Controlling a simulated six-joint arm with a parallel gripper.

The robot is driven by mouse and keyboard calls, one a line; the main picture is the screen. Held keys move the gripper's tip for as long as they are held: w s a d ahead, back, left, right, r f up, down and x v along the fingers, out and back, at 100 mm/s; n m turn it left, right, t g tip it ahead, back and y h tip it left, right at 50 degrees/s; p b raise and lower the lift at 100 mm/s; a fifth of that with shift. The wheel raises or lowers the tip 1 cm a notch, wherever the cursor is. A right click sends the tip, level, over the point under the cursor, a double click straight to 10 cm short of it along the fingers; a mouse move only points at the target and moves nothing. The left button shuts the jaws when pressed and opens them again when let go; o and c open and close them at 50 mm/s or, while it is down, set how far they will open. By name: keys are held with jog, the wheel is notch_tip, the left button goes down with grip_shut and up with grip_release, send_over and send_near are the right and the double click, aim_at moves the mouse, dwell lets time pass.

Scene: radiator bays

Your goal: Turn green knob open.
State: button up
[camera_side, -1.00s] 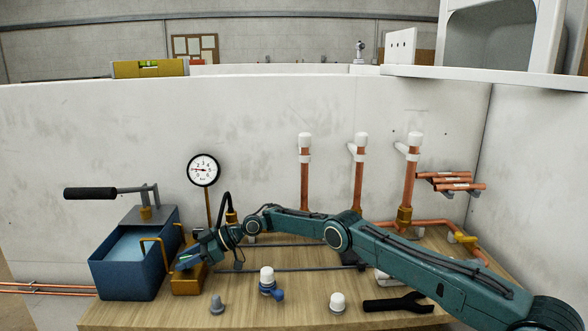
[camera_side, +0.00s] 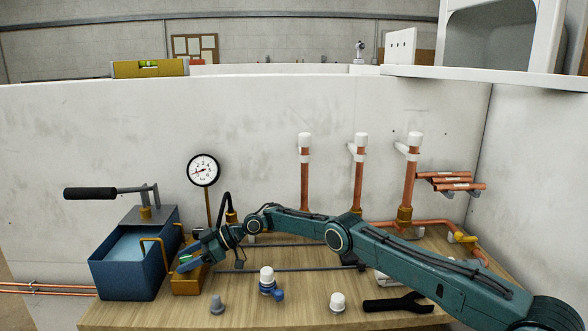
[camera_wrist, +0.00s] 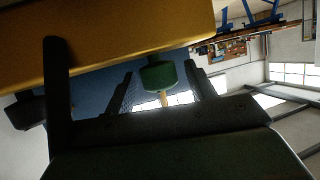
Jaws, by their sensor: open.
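The green knob (camera_wrist: 162,74) shows in the wrist view as a short green cylinder near the middle, with a pale stem at one end. The arm hides part of the brass block's surroundings. The round white pressure gauge (camera_side: 203,170) stands behind, its needle pointing to the lower left.
The blue tank (camera_side: 128,272) with a black-handled lever (camera_side: 90,193) stands to the left of my gripper. Loose fittings and a dark wrench (camera_side: 398,304) lie along the bench front. Upright copper pipes (camera_side: 358,180) stand along the back wall.

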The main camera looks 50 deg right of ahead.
jog(key=shift+d, duration=0.2)
jog(key=shift+v, duration=1.25)
notch_tip(320, 180, up, 7)
jog(key=shift+a+r, duration=0.15)
jog(key=shift+r, duration=0.1)
jog(key=s+d+f+m+t+h, duration=0.2)
jog(key=s+m+t+h, duration=0.3)
jog(key=s, duration=0.5)
jog(key=shift+s+d+f+m+t+h, duration=0.25)
jog(key=shift+f+m+t+h, duration=0.2)
jog(key=shift+m+h, duration=0.5)
jog(key=shift+w+a+f, duration=0.1)
jog(key=shift+w+a, duration=0.05)
